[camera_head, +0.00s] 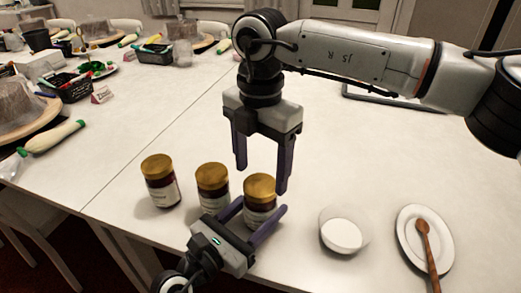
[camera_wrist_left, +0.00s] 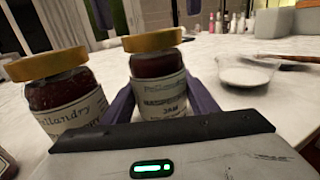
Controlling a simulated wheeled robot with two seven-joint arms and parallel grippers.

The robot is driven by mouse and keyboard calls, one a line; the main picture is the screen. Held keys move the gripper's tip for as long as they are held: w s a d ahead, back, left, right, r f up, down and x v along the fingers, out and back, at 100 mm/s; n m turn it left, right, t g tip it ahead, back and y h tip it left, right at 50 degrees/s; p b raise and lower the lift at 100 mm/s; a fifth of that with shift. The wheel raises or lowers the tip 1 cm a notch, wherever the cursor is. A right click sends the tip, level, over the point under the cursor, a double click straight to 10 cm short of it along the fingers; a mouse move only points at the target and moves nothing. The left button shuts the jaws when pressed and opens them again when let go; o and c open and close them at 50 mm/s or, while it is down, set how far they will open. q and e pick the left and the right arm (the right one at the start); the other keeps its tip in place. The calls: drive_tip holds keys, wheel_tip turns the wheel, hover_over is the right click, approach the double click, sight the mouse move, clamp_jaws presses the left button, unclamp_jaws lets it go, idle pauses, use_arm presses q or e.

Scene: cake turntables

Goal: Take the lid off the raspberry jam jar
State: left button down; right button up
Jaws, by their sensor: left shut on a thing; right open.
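The jar (camera_head: 260,213) with a gold lid (camera_head: 259,187) stands on the table, the rightmost of three similar jars. In the left wrist view its label (camera_wrist_left: 166,98) ends in "JAM"; the word above is blurred and looks like raspberry. My left gripper (camera_head: 264,205) is shut on this jar, its two fingers on either side of the body below the lid. The lid (camera_wrist_left: 152,41) is on the jar. My right gripper (camera_head: 262,178) is open and empty, fingers pointing down, just above and behind the lid.
Two more gold-lidded jars, a middle one (camera_head: 212,188) and a left one (camera_head: 160,181), stand close by. A small white bowl (camera_head: 341,231) and a plate (camera_head: 408,244) with a wooden spoon (camera_head: 427,250) are to the right. Cake turntables and boxes fill the far left. The table behind is mostly clear.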

sight(260, 187)
drive_tip(key=shift+f, duration=1.25)
